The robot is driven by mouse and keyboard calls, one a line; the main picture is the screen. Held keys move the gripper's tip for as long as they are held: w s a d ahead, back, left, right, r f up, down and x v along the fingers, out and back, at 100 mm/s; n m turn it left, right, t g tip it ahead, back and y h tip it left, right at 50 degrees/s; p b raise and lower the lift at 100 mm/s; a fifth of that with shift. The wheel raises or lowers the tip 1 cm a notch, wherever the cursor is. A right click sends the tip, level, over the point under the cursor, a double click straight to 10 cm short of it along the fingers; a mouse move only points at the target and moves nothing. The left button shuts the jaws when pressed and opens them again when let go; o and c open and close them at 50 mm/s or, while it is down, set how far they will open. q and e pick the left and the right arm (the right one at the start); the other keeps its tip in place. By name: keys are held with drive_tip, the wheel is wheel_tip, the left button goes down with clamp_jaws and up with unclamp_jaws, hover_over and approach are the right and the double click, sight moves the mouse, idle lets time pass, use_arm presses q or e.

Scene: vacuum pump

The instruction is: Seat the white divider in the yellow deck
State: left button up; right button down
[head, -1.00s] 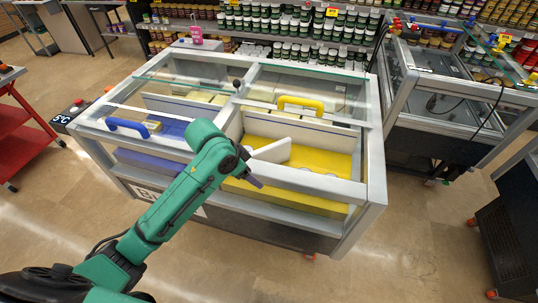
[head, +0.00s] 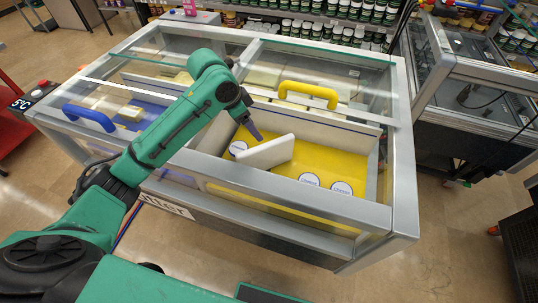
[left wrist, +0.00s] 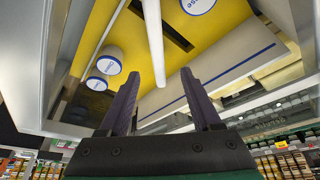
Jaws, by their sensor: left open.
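The white divider (head: 266,153) stands on edge at a slant in the yellow deck (head: 308,165) of the display case. In the left wrist view, the divider's thin edge (left wrist: 153,35) runs up between my finger lines. A dark slot (left wrist: 165,27) lies in the yellow deck (left wrist: 120,30) just beside it, at an angle to it. My left gripper (head: 257,135) is over the case opening, close above the divider's left end. My right gripper is not in view.
The case's metal front rail (head: 280,191) and glass surround the deck. A yellow handle (head: 308,93) and a blue handle (head: 89,116) sit on the case's lids. A long white panel (head: 320,127) stands behind the divider.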

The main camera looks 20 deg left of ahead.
sight(269, 151)
use_arm(q)
drive_tip(key=shift+s+f, duration=0.25)
drive_tip(key=shift+f, duration=0.1)
drive_tip(key=shift+s+d+f+p, duration=0.1)
drive_tip(key=shift+d+f+p, duration=0.15)
drive_tip(key=shift+f, duration=0.2)
drive_tip(key=shift+d+f+p, duration=0.15)
drive_tip(key=shift+d+f, duration=0.05)
drive_tip(key=shift+f, duration=0.25)
drive_tip(key=x, duration=0.3)
drive_tip(key=p+x, duration=0.1)
drive_tip(key=x, duration=0.3)
drive_tip(key=p+x, duration=0.1)
drive_tip(key=x, duration=0.3)
drive_tip(key=shift+w+f, duration=0.15)
drive_tip(key=shift+w, duration=0.2)
drive_tip(key=shift+w+f, duration=0.25)
drive_tip(key=shift+f, duration=0.2)
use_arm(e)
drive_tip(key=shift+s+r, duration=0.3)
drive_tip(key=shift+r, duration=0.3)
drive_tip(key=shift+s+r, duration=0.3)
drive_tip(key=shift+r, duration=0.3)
use_arm(q)
drive_tip(key=shift+r, duration=0.1)
clamp_jaws()
